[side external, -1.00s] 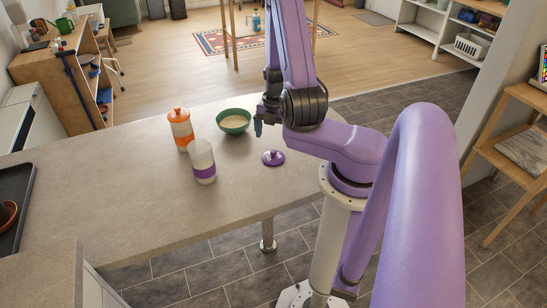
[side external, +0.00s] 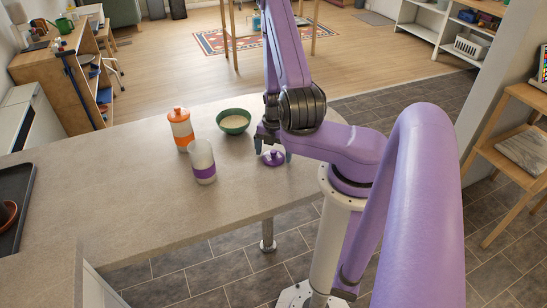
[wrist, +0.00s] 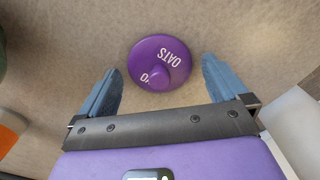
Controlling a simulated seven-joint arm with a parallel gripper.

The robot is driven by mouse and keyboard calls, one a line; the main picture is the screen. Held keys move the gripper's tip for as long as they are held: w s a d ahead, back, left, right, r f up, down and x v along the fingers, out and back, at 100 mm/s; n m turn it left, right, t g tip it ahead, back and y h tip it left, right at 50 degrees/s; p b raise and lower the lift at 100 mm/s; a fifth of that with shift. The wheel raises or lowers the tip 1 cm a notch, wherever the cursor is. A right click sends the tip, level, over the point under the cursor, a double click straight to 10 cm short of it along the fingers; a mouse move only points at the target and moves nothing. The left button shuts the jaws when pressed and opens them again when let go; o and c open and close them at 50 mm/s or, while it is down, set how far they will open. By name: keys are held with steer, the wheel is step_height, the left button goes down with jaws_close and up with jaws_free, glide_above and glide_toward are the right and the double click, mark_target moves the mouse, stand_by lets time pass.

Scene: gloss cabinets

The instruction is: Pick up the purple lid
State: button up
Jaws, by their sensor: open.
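The purple lid (side external: 273,158) lies on the counter with its knob up. My gripper (side external: 272,150) is just above the lid in the side view. In the wrist view my gripper (wrist: 160,85) is open, with one blue finger on each side of the lid and nothing held. Whether the fingers touch the counter cannot be told.
A white canister with a purple band (side external: 203,165) stands open-topped left of the lid. An orange-lidded canister (side external: 180,128) stands behind it. The counter's front (side external: 150,220) is clear.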

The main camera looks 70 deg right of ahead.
steer(key=shift+f, duration=0.1)
steer(key=c, duration=0.9)
steer(key=shift+c, duration=0.2)
steer(key=shift+w+r, duration=0.1)
steer(key=shift+r, duration=0.75)
steer(key=shift+s+a+r, duration=4.1)
steer(key=shift+s+r, duration=1.5)
steer(key=w+d+r+n, duration=0.1)
steer(key=w+r+n, duration=0.2)
steer(key=w, duration=1.1)
steer(key=w+a+r+n, duration=0.35)
steer(key=w+a, duration=0.45)
steer(key=w, duration=0.6)
steer(key=shift+m, duration=0.25)
steer(key=shift+s+a+f, duration=0.1)
steer(key=shift+a+f, duration=0.05)
steer(key=shift+f, duration=1.3)
steer(key=shift+s+a+f, duration=0.1)
steer(key=shift+f, duration=1.35)
